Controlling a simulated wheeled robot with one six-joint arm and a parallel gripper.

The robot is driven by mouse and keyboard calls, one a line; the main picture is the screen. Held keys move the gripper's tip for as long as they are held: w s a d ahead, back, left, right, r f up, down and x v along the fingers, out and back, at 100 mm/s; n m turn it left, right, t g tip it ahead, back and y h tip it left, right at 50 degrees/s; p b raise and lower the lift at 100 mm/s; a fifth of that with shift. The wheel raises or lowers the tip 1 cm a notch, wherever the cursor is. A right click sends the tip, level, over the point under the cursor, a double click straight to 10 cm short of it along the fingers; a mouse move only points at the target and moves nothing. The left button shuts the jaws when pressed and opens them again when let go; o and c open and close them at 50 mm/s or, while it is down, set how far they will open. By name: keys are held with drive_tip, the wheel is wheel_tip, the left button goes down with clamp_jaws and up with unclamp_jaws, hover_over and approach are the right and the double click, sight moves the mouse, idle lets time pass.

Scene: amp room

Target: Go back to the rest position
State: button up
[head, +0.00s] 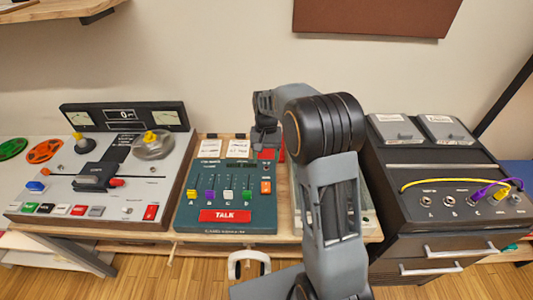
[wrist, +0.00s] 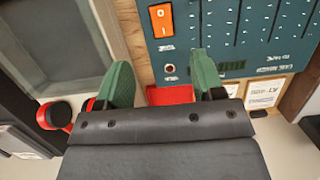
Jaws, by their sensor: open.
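My gripper (wrist: 163,82) shows in the wrist view with its two green fingertips spread apart. It is open and no object is seen held in it. A red block-like part (wrist: 170,95) shows between and beyond the fingers; I cannot tell whether they touch it. In the head view my arm reaches back over the table, and my gripper (head: 266,140) is at the far right edge of the teal mixer panel (head: 245,212), partly hidden by my own arm.
A tape machine (head: 60,177) stands at the left. A dark patch unit (head: 435,167) with yellow and purple cables stands at the right, above drawers. A grey-framed panel (wrist: 55,40) beside the mixer is mostly hidden by my arm in the head view. White headphones (head: 248,262) hang at the table front.

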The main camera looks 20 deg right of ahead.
drive_tip(key=shift+w+r, duration=0.1)
drive_tip(key=shift+r, duration=0.3)
drive_tip(key=s+r+n+t, duration=0.2)
drive_tip(key=s+r+t, duration=0.1)
drive_tip(key=s, duration=0.6)
drive_tip(key=s+r+n+t+h, duration=0.1)
drive_tip(key=s+r+t, duration=0.2)
drive_tip(key=s, duration=0.7)
drive_tip(key=shift+a+r+n, duration=0.4)
drive_tip(key=shift+r, duration=0.35)
